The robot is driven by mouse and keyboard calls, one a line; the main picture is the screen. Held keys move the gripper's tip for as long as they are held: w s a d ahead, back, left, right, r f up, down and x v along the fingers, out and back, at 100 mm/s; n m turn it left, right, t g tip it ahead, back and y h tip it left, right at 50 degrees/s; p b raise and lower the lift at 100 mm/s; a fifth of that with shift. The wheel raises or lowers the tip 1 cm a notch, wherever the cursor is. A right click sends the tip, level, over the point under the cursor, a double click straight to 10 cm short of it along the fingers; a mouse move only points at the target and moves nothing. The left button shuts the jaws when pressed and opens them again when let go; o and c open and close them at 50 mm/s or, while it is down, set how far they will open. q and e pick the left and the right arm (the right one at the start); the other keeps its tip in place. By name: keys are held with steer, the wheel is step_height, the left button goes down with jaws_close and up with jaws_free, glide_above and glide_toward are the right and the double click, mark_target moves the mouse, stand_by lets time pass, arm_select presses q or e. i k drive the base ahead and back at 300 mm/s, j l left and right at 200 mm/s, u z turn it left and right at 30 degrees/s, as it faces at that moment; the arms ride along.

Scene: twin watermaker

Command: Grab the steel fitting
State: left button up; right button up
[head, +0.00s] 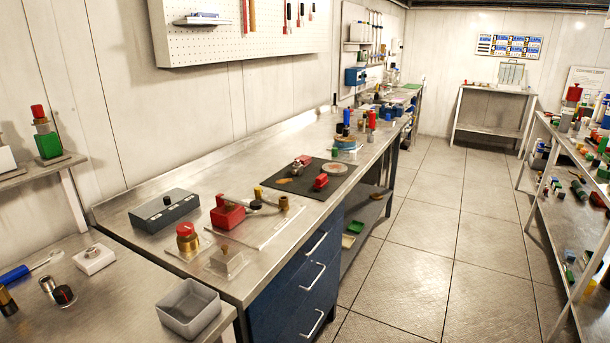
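A small silver cylindrical piece (47,284) is on the near-left bench (110,300), beside a dark round piece with a reddish mark (64,295). It looks like a steel fitting, but I cannot be sure that it is the one named. Another small metallic piece with red on it (302,161) lies on the black mat (288,187) on the long workbench, and its shape is too small to make out. Neither of my grippers shows in the head view.
The near-left bench also holds a blue-handled tool (15,275), a white block (94,258) and an open grey bin (188,308). The long steel workbench (215,172) carries a red block (227,212) and a dark grey box (164,210). The tiled aisle (430,230) is clear.

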mark_target(296, 169)
steer(key=i+l, duration=0.2)
steer(key=i+l+u, duration=0.15)
steer(key=l, duration=0.3)
steer(key=i+l, duration=0.2)
steer(key=i+l+u, duration=0.1)
steer(key=l, duration=0.35)
steer(key=i+l, duration=0.2)
steer(key=l, duration=0.15)
steer(key=i+l+u, duration=0.15)
steer(key=l, duration=0.2)
